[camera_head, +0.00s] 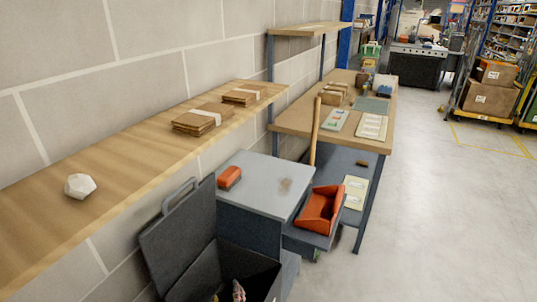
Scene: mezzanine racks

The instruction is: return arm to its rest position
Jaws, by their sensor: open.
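My arm and my gripper do not show in the head view. I cannot see the arm's pose or what is near it. The view looks along a block wall with a wooden shelf (120,158) on the left and a workbench (298,116) farther back.
A white lump (79,186) and cardboard stacks (200,119) lie on the shelf. Below stand an open dark bin (180,237) and a grey cabinet (262,186) bearing an orange-red object (229,177). An orange scoop-shaped bin (320,209) sits beside it. Floor (440,220) at right is clear.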

